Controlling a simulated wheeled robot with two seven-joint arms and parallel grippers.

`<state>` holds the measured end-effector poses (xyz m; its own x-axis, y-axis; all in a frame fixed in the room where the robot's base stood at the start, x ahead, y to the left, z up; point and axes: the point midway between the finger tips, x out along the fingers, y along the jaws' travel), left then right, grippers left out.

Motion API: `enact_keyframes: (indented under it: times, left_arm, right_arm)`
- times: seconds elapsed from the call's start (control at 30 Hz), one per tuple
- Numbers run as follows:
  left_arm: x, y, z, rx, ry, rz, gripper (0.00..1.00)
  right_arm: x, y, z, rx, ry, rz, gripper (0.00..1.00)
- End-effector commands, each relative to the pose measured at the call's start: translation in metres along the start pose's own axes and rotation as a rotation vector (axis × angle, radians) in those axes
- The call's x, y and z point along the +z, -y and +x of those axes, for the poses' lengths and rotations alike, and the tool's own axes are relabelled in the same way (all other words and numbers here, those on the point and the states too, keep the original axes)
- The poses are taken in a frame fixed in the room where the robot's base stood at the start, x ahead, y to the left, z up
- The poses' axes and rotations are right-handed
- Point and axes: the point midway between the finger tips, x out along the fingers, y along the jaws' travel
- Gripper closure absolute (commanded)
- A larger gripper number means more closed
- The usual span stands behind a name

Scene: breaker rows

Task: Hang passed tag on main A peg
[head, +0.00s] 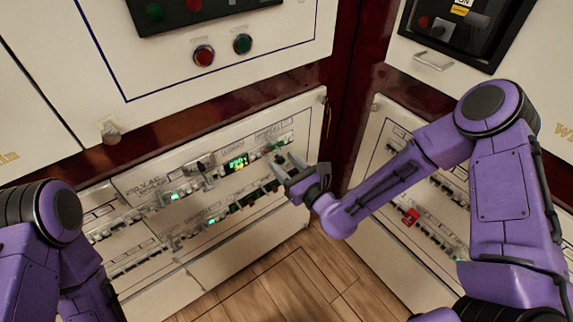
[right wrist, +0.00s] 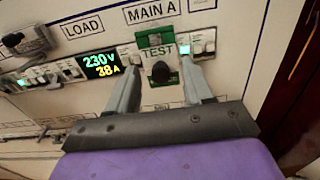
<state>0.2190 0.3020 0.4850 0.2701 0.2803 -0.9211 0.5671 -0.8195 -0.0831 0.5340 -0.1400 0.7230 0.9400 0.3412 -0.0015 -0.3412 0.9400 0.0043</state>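My right gripper (right wrist: 162,68) is open, its two fingers apart at the panel below the MAIN A label (right wrist: 152,11). A green piece (right wrist: 143,54), likely the passed tag, lies flat against the panel there. It has a pale middle, and the word TEST shows over its lower part. A dark round knob or peg (right wrist: 160,72) sits just below, between the fingers; I cannot tell if the green piece hangs on a peg. Neither finger clearly touches it. In the head view the right gripper (head: 287,166) is at the right end of the upper breaker row. My left gripper is out of view.
A lit meter (right wrist: 101,66) reading 230 V and 38 A is left of the gripper, with a grey padlock-like piece (right wrist: 28,42) farther left. Breaker rows run below (head: 230,208). A red piece (head: 411,216) is on the right-hand panel. Wooden floor (head: 290,285) is clear.

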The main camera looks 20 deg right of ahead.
Motion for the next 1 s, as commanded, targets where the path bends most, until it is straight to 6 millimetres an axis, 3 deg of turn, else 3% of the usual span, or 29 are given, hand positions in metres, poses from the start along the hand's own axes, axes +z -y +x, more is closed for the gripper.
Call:
enact_keyframes:
  times: [0.17, 0.6, 1.0]
  left_arm:
    - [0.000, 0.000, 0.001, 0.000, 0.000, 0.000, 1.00]
    - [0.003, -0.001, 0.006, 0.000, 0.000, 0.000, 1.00]
    - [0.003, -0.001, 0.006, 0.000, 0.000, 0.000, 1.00]
  right_arm:
    - [-0.001, 0.000, -0.007, 0.000, -0.001, 0.001, 0.49]
    - [-0.001, 0.001, -0.096, -0.002, -0.001, 0.002, 0.49]
    - [0.000, 0.000, -0.105, 0.000, 0.001, 0.000, 0.49]
